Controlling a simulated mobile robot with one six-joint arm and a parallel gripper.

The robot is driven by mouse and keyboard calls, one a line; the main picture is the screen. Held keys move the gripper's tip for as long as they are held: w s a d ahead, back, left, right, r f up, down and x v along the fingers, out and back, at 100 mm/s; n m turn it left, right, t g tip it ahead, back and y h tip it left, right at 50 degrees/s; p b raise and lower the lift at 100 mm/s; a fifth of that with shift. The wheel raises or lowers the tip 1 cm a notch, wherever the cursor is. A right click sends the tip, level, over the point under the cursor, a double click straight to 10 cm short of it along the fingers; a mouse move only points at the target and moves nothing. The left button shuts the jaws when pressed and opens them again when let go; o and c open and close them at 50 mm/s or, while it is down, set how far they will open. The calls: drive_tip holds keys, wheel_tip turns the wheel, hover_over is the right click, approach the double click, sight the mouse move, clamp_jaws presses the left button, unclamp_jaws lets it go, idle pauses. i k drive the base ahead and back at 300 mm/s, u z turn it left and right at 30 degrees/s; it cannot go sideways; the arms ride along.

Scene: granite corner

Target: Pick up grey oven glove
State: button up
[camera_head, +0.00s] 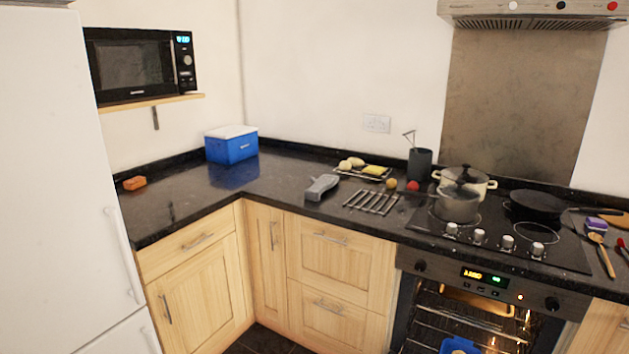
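The grey oven glove (321,187) lies on the black granite worktop, near its front edge and a little right of the inner corner. It is just left of a metal rack. Nothing covers it in the head view. My gripper does not show in this view.
Beside the glove are a metal rack (372,202) and a tray (349,173) with food. A blue cool box (231,144) stands in the corner. Pots (457,205) sit on the hob at right. The oven (470,310) below stands open or glass-fronted, lit inside. The left worktop is mostly clear.

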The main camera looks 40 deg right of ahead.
sight(326, 182)
drive_tip(key=i, duration=1.1)
drive_tip(key=u, duration=0.2)
